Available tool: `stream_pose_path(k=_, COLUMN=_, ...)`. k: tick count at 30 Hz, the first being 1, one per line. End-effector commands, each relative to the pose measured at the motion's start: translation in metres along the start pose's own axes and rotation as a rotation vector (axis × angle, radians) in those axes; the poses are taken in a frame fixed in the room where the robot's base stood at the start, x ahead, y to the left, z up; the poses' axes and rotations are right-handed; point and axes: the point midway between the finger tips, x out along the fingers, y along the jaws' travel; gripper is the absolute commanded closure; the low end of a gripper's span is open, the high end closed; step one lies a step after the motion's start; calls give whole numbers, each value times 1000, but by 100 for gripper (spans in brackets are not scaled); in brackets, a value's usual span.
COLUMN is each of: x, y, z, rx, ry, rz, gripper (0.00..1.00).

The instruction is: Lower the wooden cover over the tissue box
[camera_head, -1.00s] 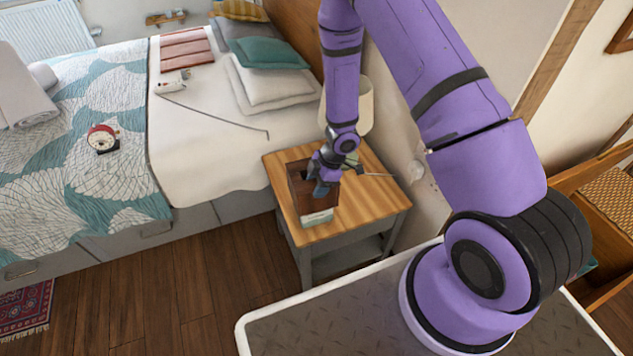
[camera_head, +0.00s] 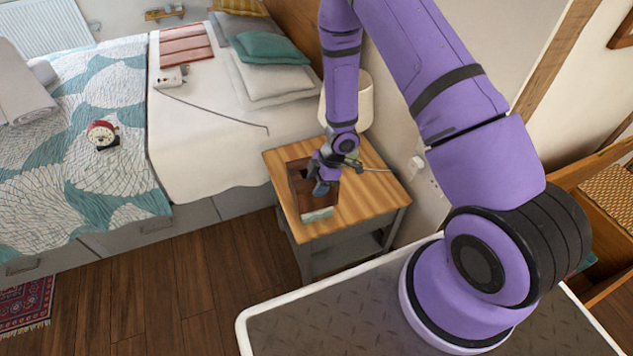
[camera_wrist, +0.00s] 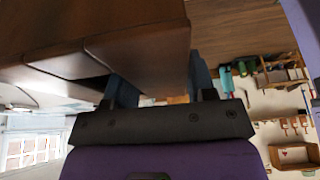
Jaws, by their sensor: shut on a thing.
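The wooden cover (camera_head: 300,197) is a dark brown box over the nightstand's top. A pale strip of the tissue box (camera_head: 318,214) shows below the cover's near lower edge; the rest of the tissue box is hidden by the cover. My gripper (camera_head: 322,187) is shut on the cover's right side. In the wrist view the brown cover (camera_wrist: 105,40) fills the upper left, and my gripper's fingers (camera_wrist: 160,85) stand on either side of its wall. I cannot tell whether the cover touches the nightstand.
The nightstand (camera_head: 372,208) has bare wood to the right of the cover. A lamp (camera_head: 362,103) stands behind, beside the wall. A thin stick-like thing (camera_head: 375,170) lies at the right of its top. The bed (camera_head: 205,160) is close on the left.

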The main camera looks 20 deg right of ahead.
Motion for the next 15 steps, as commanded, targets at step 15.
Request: stream_pose_path(k=15, x=6, y=0, z=2, rx=-1, ry=0, rz=0, gripper=80)
